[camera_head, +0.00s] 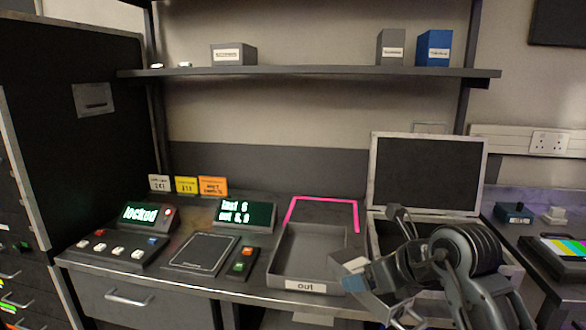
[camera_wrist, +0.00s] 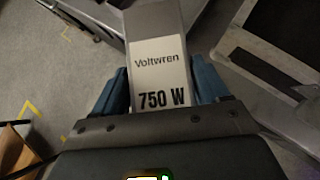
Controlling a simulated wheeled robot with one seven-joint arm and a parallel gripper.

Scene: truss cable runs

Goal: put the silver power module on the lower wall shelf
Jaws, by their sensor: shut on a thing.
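The silver power module (camera_wrist: 158,22), labelled "Voltwren 750 W", is between the two blue finger pads of my gripper (camera_wrist: 160,88) in the wrist view. The gripper is shut on it. In the head view my gripper (camera_head: 358,284) is low at the right front of the bench, by the "out" tray, and its arm hides part of the module. A long dark wall shelf (camera_head: 310,72) runs above the bench, well above my gripper. Any shelf higher up is outside the picture.
The shelf holds a grey box (camera_head: 233,54) at left, and a grey box (camera_head: 390,47) and blue box (camera_head: 433,48) at right. Its middle is clear. Below are the "out" tray (camera_head: 305,286) and an open case (camera_head: 427,175); a tall dark cabinet (camera_head: 75,120) stands at left.

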